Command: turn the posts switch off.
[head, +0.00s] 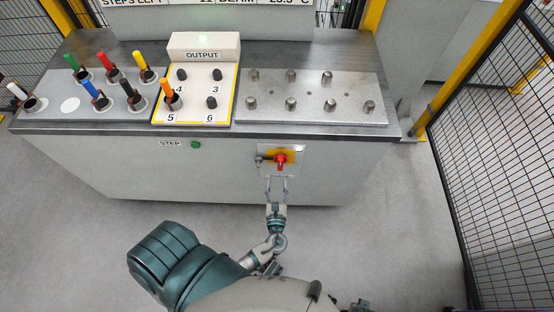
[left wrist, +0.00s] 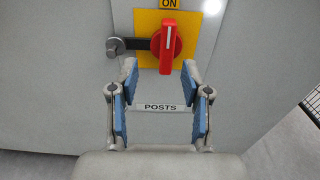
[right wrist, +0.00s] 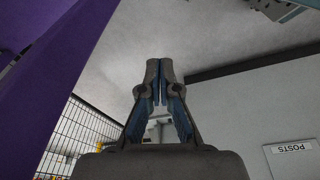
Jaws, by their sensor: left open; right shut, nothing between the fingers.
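The posts switch is a red rotary handle (head: 280,159) on a yellow plate on the cabinet's front. In the left wrist view the red handle (left wrist: 168,46) stands upright, its white line pointing up at the ON label (left wrist: 170,4). A POSTS label (left wrist: 161,107) sits below it. A dark lever with a round end (left wrist: 118,47) sticks out left of the handle. My left gripper (head: 278,180) is open just below the switch, its fingers (left wrist: 160,75) apart on either side beneath the handle, not visibly touching it. My right gripper (right wrist: 159,75) is shut and empty; it shows in the right wrist view.
The cabinet top holds several coloured-handled tools (head: 101,62), a numbered OUTPUT panel (head: 205,78) and a grey plate with metal posts (head: 310,103). A green STEP button (head: 196,144) is left of the switch. A mesh fence (head: 490,130) stands at the right. The floor in front is clear.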

